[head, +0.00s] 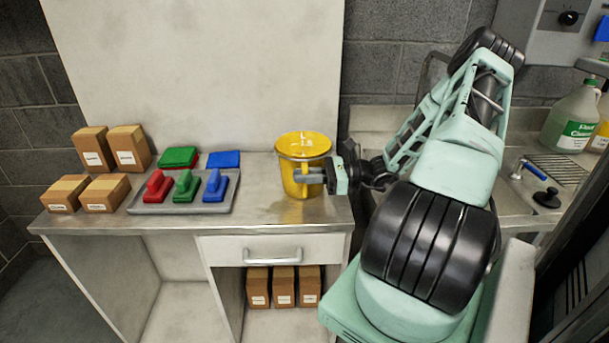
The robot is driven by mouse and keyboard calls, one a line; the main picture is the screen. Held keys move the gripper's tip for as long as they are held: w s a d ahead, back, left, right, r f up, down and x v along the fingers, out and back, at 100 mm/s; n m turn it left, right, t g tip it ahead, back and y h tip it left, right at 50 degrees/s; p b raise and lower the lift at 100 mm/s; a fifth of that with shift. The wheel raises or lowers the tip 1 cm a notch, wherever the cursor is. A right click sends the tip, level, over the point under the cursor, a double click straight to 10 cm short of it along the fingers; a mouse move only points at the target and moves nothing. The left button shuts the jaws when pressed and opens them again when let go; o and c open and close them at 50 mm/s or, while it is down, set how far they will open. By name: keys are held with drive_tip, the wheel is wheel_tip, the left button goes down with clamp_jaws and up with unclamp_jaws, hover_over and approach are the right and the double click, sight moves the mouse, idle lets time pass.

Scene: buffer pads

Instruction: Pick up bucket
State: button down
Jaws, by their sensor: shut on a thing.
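The yellow bucket (291,182) is on the right part of the metal worktop, upright. Its round rim shows from above. My gripper (312,175) reaches in from the right and is shut on the bucket at its front right side, near a yellow vertical part that looks like a handle. The fingertips are partly lost against the bucket. I cannot tell whether the bucket's base touches the worktop or is slightly above it.
A grey tray (222,203) with red, green and blue handled pads stands left of the bucket. Brown boxes (103,193) are at the worktop's left end. A sink counter (510,205) with a green-labelled jug (571,117) is at the right. The worktop's front edge is near.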

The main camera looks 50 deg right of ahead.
drive_tip(key=shift+r+b, duration=0.3)
drive_tip(key=shift+r, duration=4.6)
